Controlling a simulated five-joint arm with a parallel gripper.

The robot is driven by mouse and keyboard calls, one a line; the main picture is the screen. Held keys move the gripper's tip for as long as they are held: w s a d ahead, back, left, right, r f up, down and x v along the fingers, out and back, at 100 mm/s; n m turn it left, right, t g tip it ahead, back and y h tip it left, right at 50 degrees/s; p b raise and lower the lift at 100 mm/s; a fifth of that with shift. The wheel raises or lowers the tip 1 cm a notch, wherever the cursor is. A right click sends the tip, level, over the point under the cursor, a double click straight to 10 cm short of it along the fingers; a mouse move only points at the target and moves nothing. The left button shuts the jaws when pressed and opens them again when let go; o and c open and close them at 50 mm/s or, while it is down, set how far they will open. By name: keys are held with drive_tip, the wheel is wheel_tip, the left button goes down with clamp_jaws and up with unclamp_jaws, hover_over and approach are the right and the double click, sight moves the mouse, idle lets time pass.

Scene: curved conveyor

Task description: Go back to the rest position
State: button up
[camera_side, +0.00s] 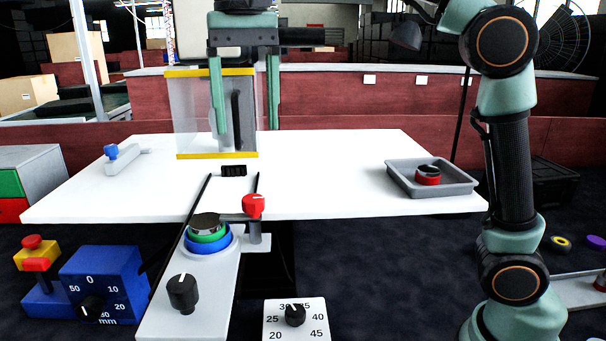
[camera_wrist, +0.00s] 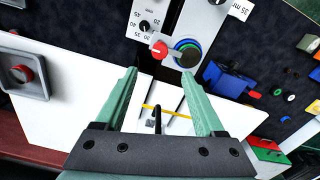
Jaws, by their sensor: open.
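My gripper (camera_side: 245,128) hangs over the far middle of the white table (camera_side: 330,180), fingers pointing down. In the wrist view my gripper (camera_wrist: 159,74) also shows open, with the yellow edge (camera_wrist: 165,111) between the fingers. A red and black ring (camera_side: 428,176) lies in the grey tray (camera_side: 470,185) at the table's right; they also show in the wrist view.
A stand with a green and blue disc stack (camera_side: 209,238), a red knob (camera_side: 253,206) and a black knob (camera_side: 183,293) is at the table's near edge. A blue dial box (camera_side: 105,280) stands left of it. The table between frame and tray is clear.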

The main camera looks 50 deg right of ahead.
drive_tip(key=shift+r, duration=0.25)
drive_tip(key=s+d+f+n+t, duration=0.2)
drive_tip(key=s+d+f+n, duration=0.1)
drive_tip(key=d+f, duration=0.4)
drive_tip(key=s+d+f+n+t, duration=0.3)
drive_tip(key=d+f, duration=0.4)
drive_tip(key=f, duration=0.3)
drive_tip(key=shift+s+f+t, duration=0.3)
drive_tip(key=shift+s+f, duration=0.1)
drive_tip(key=shift+s, duration=0.5)
